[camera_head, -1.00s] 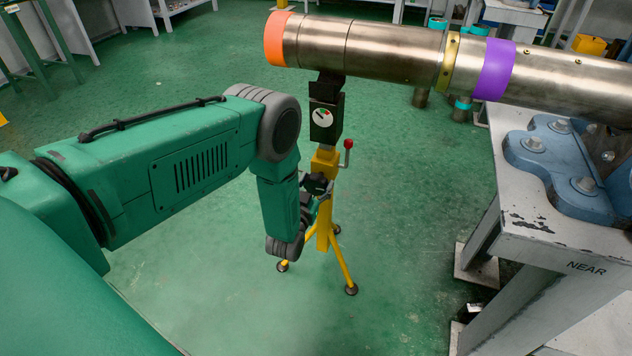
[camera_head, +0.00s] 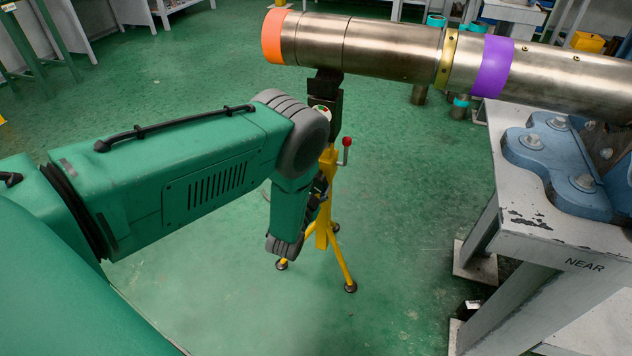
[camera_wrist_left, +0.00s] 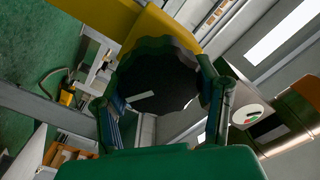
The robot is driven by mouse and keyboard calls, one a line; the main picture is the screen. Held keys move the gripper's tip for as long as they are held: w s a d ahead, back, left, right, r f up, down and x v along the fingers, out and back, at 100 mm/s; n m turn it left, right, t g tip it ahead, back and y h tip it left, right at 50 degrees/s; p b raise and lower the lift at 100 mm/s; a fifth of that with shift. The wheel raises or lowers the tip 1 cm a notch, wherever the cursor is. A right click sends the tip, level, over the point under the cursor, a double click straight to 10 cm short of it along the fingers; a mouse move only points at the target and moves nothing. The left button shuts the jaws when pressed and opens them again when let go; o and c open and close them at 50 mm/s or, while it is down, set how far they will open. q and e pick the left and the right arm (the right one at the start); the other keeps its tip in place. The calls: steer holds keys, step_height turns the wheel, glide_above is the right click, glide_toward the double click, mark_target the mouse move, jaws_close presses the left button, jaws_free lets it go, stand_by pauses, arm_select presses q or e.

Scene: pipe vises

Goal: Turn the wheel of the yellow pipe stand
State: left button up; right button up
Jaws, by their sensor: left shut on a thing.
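The yellow pipe stand (camera_head: 328,180) stands on tripod legs on the green floor, under the orange-ended end of a steel pipe (camera_head: 390,50). Its wheel is a dark, scalloped disc (camera_wrist_left: 158,85) in the left wrist view, next to the yellow post (camera_wrist_left: 100,18). My left gripper (camera_wrist_left: 162,112) is shut on the wheel, one finger on each side of its rim. In the head view my left gripper (camera_head: 318,195) is beside the post, and my own arm mostly hides it and the wheel. My right gripper is not in view.
A round gauge (camera_head: 321,113) sits on the stand's black head, partly hidden by my arm; it also shows in the left wrist view (camera_wrist_left: 247,114). A red-knobbed lever (camera_head: 346,143) juts from the post. A workbench (camera_head: 560,240) with a blue vise is at right.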

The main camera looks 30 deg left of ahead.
arm_select(q)
steer(key=shift+s+d+f, duration=0.1)
steer(key=shift+s+f, duration=0.15)
steer(key=shift+f, duration=0.1)
steer(key=o, duration=1.2)
steer(key=shift+w+r, duration=0.1)
steer(key=shift+w, duration=0.05)
steer(key=v, duration=1.2)
